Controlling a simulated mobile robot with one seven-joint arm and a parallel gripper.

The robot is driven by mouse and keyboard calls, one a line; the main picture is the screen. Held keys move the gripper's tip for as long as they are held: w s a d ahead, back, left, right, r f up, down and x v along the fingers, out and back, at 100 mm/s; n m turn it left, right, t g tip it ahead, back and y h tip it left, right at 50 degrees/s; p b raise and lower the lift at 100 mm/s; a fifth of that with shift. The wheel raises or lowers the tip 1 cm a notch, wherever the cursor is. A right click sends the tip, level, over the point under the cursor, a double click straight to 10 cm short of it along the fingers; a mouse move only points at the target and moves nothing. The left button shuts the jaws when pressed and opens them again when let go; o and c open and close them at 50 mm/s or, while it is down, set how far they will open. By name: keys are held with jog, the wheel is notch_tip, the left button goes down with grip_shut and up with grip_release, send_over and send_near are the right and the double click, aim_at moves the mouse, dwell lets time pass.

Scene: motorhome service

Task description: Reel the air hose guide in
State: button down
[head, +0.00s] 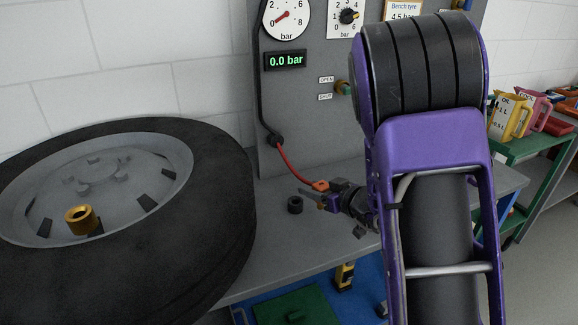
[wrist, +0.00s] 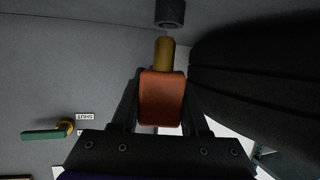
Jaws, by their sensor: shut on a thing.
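A red air hose (head: 293,168) runs down from a black guide (head: 275,139) low on the grey panel to an orange hose end (head: 320,185). My gripper (head: 321,194) is shut on this orange end, just above the bench and in front of the panel. In the wrist view the orange end (wrist: 162,98) sits between both fingers, with a brass tip (wrist: 165,54) sticking out beyond them. The hose hangs in a slack curve. A display (head: 285,60) on the panel reads 0.0 bar.
A large tyre (head: 225,190) with a brass fitting (head: 80,219) on its wheel lies at left. A black ring (head: 295,204) stands on the bench (head: 265,262) near my gripper. A green-handled valve (head: 342,87) is on the panel. A green cart (head: 520,150) stands at right.

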jog(key=w+a+r+n+g+y+b, duration=0.2)
jog(key=w+a+r+n+g+y, duration=0.1)
jog(key=w+a, duration=0.3)
jog(key=shift+w+a+r, duration=0.25)
jog(key=shift+a+r, duration=0.05)
jog(key=shift+a, duration=0.05)
jog(key=shift+f+b, duration=0.2)
jog(key=shift+b, duration=1)
jog(key=shift+f, duration=2.7)
jog(key=shift+f, duration=0.1)
jog(key=shift+f, duration=0.5)
jog(key=shift+f, duration=0.25)
